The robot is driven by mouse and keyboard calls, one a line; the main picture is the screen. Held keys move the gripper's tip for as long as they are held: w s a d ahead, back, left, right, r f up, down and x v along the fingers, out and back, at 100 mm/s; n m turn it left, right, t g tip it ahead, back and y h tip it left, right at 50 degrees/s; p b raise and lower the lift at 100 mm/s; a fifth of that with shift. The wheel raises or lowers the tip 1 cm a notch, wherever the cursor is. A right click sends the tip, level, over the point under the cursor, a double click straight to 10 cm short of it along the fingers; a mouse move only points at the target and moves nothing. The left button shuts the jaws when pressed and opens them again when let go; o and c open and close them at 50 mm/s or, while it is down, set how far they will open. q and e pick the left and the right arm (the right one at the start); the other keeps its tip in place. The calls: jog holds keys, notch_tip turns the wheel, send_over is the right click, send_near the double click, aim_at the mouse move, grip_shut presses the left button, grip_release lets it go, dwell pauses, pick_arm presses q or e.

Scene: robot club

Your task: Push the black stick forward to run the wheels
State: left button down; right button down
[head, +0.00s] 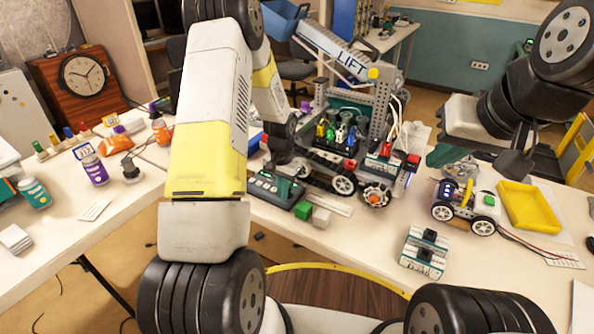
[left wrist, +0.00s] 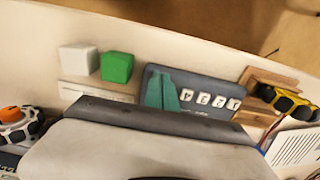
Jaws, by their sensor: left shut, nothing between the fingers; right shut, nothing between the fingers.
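A dark control panel (head: 262,190) with a row of buttons lies on the table below my left gripper. The panel (left wrist: 215,90) also shows in the left wrist view, with white numbered keys. I cannot make out a black stick on it; the gripper covers part of the panel. My right gripper (head: 514,163) hangs shut and empty above the right side. A tracked, wheeled machine (head: 345,184) with a LIFT arm stands behind the panel.
A green cube (head: 302,210) and a white cube (head: 321,218) sit beside the panel. A small wheeled car (head: 465,207), a yellow tray (head: 530,206) and a teal module (head: 423,264) occupy the right. The front table edge is close to the panel.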

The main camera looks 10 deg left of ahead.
pick_arm(q)
jog(key=shift+w+d, duration=0.3)
jog(key=shift+w, duration=0.4)
dwell(1.1)
jog(key=shift+s+a, duration=0.1)
jog(key=shift+s, duration=0.05)
dwell(1.5)
jog(key=shift+s+a, duration=0.25)
jog(key=shift+s, duration=0.5)
jog(key=shift+s+a, duration=0.25)
jog(key=shift+s, duration=0.45)
notch_tip(320, 180, up, 7)
dwell(0.4)
